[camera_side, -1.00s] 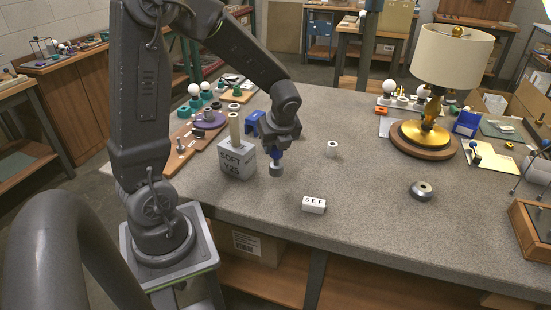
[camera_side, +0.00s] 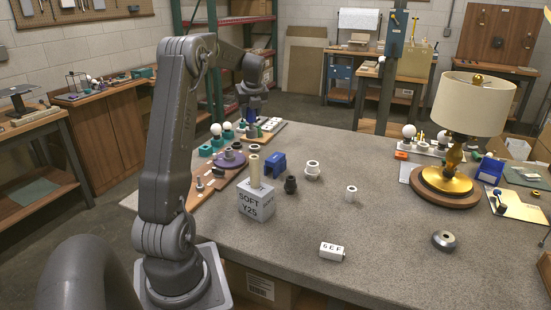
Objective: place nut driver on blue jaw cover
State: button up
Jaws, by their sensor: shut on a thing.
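My gripper (camera_side: 250,92) is at the far left part of the bench, above a board of small parts. It is shut on a slim tool with blue on it, taken as the nut driver (camera_side: 251,108); its lower end is small and hard to make out. A blue U-shaped piece (camera_side: 274,162), which looks like the blue jaw cover, sits on the bench behind the white block marked SOFT Y25 (camera_side: 257,206). The gripper is well behind the blue piece and apart from it.
A beige cylinder (camera_side: 255,171) stands on the white block. A dark fitting (camera_side: 290,185), a white ringed part (camera_side: 312,170) and a small white cylinder (camera_side: 351,194) stand nearby. The lamp (camera_side: 450,170) is at the right. The bench front middle is clear, apart from a marked block (camera_side: 333,252).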

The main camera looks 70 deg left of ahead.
jog(key=shift+w+a+f, duration=0.25)
jog(key=shift+w+f, duration=1.3)
jog(key=shift+f, duration=0.15)
jog(key=shift+w+a+f, duration=0.3)
jog(key=shift+w+f, duration=1.25)
jog(key=shift+f, duration=0.15)
jog(key=shift+w+a+f, duration=0.25)
jog(key=shift+w+f, duration=1.3)
jog(key=shift+f, duration=0.15)
jog(key=shift+f, duration=0.15)
jog(key=o, duration=1)
